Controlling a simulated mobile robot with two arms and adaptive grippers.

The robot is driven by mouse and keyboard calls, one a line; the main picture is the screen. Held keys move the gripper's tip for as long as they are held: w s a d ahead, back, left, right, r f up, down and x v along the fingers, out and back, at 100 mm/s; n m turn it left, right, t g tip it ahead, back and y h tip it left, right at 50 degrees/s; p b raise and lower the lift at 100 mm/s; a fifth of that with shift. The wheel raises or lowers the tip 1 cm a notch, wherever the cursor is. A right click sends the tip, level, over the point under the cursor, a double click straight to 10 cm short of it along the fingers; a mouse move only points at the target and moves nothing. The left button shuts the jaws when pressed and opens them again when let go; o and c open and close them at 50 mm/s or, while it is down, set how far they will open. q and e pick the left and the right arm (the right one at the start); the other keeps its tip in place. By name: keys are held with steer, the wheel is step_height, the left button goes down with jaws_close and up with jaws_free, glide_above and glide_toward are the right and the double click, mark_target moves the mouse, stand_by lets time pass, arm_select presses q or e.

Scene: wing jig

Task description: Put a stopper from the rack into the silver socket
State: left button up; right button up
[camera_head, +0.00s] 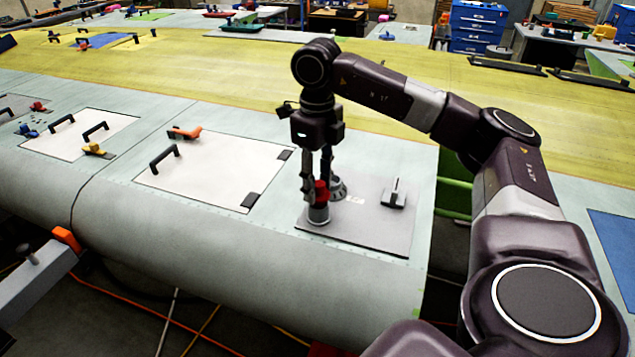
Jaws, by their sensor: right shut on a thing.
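My right gripper (317,183) points down over the grey mat (375,228) on the wing. It is shut on a red stopper (321,192). The stopper is right at the top of a short silver-grey cylinder, which looks like the silver socket (318,215); I cannot tell how far it sits inside. A second grey round piece (339,190) stands just behind, partly hidden by the fingers. A small grey block with an upright post (394,195) is on the right of the mat. I cannot make out a stopper rack for certain. My left gripper is not in view.
More panels with handles lie further left. The wing's rounded front edge drops off below the mat. Blue cabinets (475,30) stand far behind.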

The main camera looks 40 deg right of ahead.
steer(key=shift+f+b, duration=0.5)
steer(key=shift+f, duration=0.3)
steer(key=o, duration=1.2)
step_height(320, 180, up, 12)
steer(key=shift+r, duration=0.1)
stand_by(0.5)
